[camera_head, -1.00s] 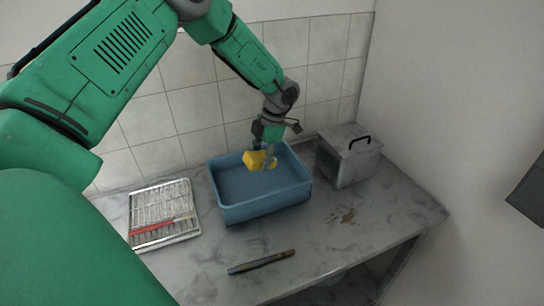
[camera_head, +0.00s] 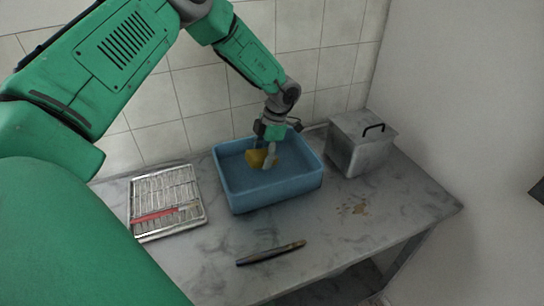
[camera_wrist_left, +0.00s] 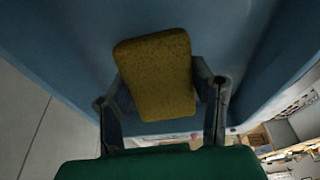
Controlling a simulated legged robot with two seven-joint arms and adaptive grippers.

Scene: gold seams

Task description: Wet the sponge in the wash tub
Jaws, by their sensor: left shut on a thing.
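The yellow sponge (camera_head: 257,158) is inside the blue wash tub (camera_head: 275,192), between the fingers of my left gripper (camera_head: 267,155). In the left wrist view the sponge (camera_wrist_left: 158,75) fills the space between the two fingers, with the tub's blue inside (camera_wrist_left: 60,40) around it. My left gripper is shut on the sponge and reaches down into the tub. How deep the sponge sits, and whether it touches water, I cannot tell. My right gripper is not in view.
A metal rack tray (camera_head: 165,226) with a red-handled tool (camera_head: 155,215) lies left of the tub. A grey lidded box (camera_head: 362,150) with a black handle stands to the right. A dark slim tool (camera_head: 271,253) and a brown stain (camera_head: 360,208) are on the marbled worktop (camera_head: 330,245).

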